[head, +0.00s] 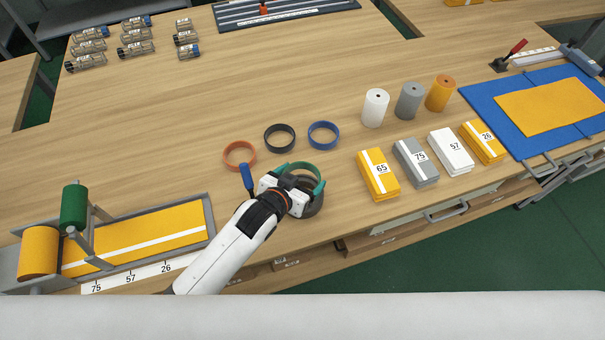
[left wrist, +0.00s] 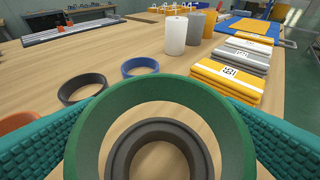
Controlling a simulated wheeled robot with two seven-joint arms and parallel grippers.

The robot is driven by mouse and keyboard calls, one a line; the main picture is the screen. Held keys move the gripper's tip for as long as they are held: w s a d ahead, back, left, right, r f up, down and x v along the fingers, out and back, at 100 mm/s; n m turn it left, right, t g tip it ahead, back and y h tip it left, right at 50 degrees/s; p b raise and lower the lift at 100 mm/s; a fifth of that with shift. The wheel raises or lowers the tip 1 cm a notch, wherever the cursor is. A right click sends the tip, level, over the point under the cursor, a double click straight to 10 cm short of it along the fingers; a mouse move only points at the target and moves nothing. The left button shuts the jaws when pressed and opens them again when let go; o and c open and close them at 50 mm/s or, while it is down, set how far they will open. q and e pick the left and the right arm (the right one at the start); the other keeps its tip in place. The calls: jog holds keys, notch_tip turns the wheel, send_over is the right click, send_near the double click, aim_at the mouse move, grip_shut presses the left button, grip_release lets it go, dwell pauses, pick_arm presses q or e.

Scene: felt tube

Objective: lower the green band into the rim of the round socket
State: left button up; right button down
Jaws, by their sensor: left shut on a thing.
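The green band (head: 318,176) is a wide ring held by my left gripper (head: 298,182), which is shut on it. In the left wrist view the band (left wrist: 160,88) sits between two teal textured fingertips. The round socket (head: 314,208) is dark grey and stands on the bench under the band. In the left wrist view the socket (left wrist: 158,128) shows through the band's opening, a little low of its middle. The band appears above the socket; whether its lower edge touches the rim cannot be told. My right gripper is not in view.
Orange (head: 239,155), black (head: 279,138) and blue (head: 323,135) rings lie just behind the socket. White, grey and orange rolls (head: 440,93) and folded felt stacks (head: 378,174) stand to the right. A felt roller tray (head: 150,236) is at left.

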pick_arm(q)
jog(key=f+b, duration=0.3)
jog(key=shift+w+d+f, duration=0.1)
jog(key=shift+w+f, duration=0.05)
jog(key=shift+w, duration=0.1)
jog(key=shift+f, duration=0.45)
jog(key=shift+f+b, duration=0.55)
jog(key=shift+f, duration=0.05)
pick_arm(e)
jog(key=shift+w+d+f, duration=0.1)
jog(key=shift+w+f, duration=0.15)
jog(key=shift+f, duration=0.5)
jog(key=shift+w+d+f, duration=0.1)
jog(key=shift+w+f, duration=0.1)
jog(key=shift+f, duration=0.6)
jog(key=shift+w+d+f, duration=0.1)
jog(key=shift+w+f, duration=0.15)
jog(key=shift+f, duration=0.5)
pick_arm(q)
jog(key=o, duration=0.8)
